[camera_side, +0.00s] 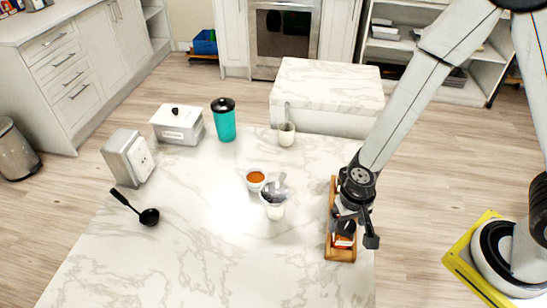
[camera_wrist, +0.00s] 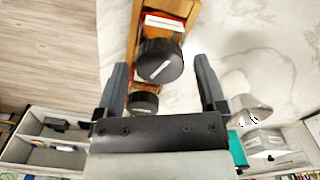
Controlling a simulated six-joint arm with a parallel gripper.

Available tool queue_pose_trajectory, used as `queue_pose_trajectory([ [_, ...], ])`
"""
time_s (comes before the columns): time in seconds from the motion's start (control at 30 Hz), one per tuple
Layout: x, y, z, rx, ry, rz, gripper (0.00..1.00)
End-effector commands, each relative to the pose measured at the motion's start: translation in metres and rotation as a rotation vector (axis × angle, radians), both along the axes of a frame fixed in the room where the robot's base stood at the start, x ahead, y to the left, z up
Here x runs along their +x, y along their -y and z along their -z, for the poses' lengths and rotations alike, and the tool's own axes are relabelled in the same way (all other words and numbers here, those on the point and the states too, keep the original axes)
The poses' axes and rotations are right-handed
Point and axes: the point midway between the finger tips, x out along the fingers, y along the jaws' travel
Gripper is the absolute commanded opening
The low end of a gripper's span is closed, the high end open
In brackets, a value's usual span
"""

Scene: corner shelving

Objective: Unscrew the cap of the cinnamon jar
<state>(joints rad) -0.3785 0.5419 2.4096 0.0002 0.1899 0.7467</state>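A jar with a round black cap (camera_wrist: 160,62) stands in a wooden rack (camera_side: 340,254). The cap has a white mark on top, and I cannot read which spice it is. A second black-capped jar (camera_wrist: 143,103) is beside it in the rack. My gripper (camera_wrist: 162,70) is open, with one finger on each side of the nearer cap and visible gaps to both. In the side view my gripper (camera_side: 357,228) is over the rack and hides most of the jars. A red and white label (camera_side: 343,241) shows below it.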

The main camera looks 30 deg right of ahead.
Motion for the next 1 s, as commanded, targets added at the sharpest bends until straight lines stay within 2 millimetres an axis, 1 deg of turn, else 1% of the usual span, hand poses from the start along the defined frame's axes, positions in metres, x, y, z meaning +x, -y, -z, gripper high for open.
queue_pose_trajectory([
  [0.27,0.000,0.000,0.000,0.000,0.000,0.001,1.00],
  [0.47,0.000,0.000,-0.004,0.000,0.000,0.002,1.00],
  [0.67,0.001,0.000,-0.015,0.001,0.003,0.002,1.00],
  [1.0,0.001,0.000,-0.047,0.001,0.003,0.001,1.00],
])
